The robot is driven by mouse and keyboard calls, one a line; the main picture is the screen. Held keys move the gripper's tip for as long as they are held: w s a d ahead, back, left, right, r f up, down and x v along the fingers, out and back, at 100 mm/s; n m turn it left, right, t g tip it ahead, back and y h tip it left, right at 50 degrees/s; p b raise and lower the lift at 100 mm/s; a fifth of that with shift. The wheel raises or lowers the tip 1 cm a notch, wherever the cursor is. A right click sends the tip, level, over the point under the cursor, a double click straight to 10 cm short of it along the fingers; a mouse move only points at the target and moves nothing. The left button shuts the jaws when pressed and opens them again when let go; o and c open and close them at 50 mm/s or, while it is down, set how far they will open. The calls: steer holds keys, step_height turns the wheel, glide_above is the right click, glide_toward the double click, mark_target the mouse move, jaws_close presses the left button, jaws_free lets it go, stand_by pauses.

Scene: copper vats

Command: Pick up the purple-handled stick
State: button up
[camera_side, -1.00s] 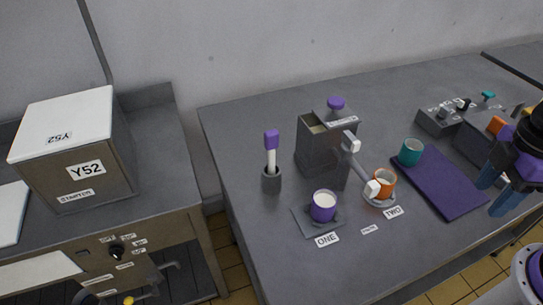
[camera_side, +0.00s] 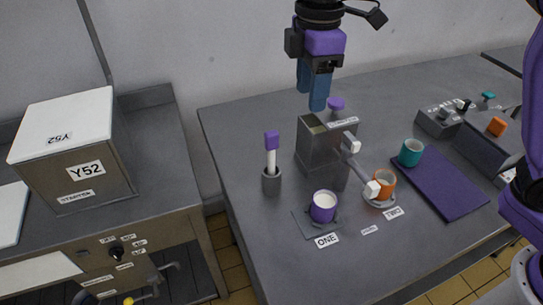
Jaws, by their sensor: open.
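The purple-handled stick (camera_side: 271,150) stands upright in a small dark grey holder (camera_side: 271,182) on the grey table, left of the grey machine. Its purple handle is at the top and its white shaft goes down into the holder, where its lower end is hidden. My gripper (camera_side: 311,100) is in the air above the back of the grey machine, to the upper right of the stick in the picture. Its blue fingers point down. It is open and empty, and apart from the stick.
The grey machine (camera_side: 313,150) with a purple knob stands close right of the stick. A purple cup (camera_side: 322,207), an orange cup (camera_side: 384,184) and a teal cup (camera_side: 410,152) stand nearby. A purple mat (camera_side: 450,190) lies at right. The table left of the holder is clear.

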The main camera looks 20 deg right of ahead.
steer(key=n, duration=0.1)
glide_above(272, 132)
steer(key=f, duration=1.1)
steer(key=shift+s+d, duration=0.2)
steer(key=shift+s, duration=0.05)
steer(key=shift+w+a+f, duration=0.1)
steer(key=shift+a+f, duration=0.05)
steer(key=shift+f, duration=1.2)
steer(key=shift+w+a+f, duration=0.1)
steer(key=shift+f, duration=1.2)
jaws_close()
